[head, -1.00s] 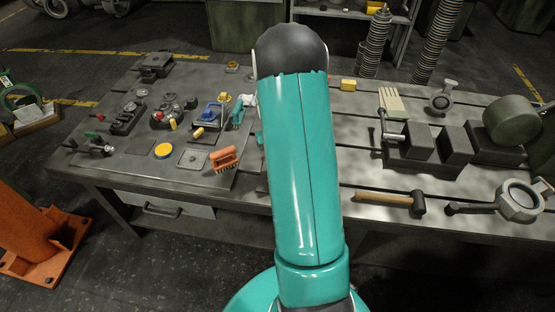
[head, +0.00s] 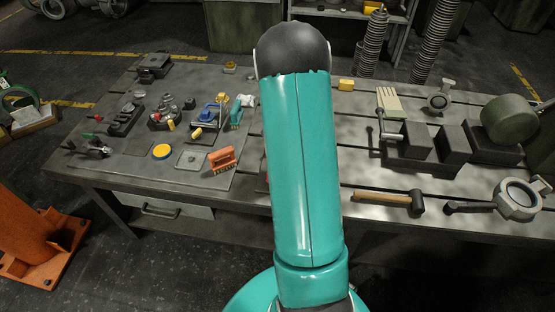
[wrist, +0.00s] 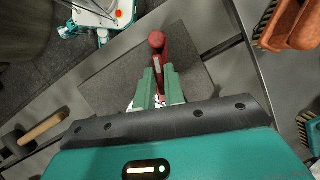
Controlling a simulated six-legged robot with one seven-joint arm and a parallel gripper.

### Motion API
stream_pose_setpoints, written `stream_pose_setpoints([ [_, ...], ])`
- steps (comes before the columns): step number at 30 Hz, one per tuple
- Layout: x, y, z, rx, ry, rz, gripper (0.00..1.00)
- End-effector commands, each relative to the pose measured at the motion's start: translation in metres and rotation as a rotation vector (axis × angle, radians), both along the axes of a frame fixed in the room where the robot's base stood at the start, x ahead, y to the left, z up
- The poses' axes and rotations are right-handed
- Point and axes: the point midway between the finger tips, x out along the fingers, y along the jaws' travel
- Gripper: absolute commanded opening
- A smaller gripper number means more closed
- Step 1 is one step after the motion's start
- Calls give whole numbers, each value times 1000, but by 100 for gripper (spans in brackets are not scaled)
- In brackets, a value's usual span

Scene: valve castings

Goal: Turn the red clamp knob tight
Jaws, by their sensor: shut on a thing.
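In the wrist view, my gripper (wrist: 160,90) has its two green fingers close together, shut on a red part. The red part, which I take to be the clamp knob (wrist: 156,40), has a round ball end beyond the fingertips and a short red bar running back between them. It stands over a dark grey plate (wrist: 112,88). The fingers hide the lower part of the bar, and I cannot tell how tight it is. In the head view my own arm hides the gripper and the held knob.
Dark blocks (head: 455,145) and a ring-shaped casting (head: 518,200) stand at the right. Small clamps and fittings crowd the left plate.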

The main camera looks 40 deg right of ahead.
Motion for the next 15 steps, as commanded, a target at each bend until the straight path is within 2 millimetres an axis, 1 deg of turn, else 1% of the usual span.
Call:
stream_pose_setpoints([
  [6, 1, -1, 1, -3, -4, -46, 0],
  [15, 1, -1, 1, -2, -3, -55, 0],
])
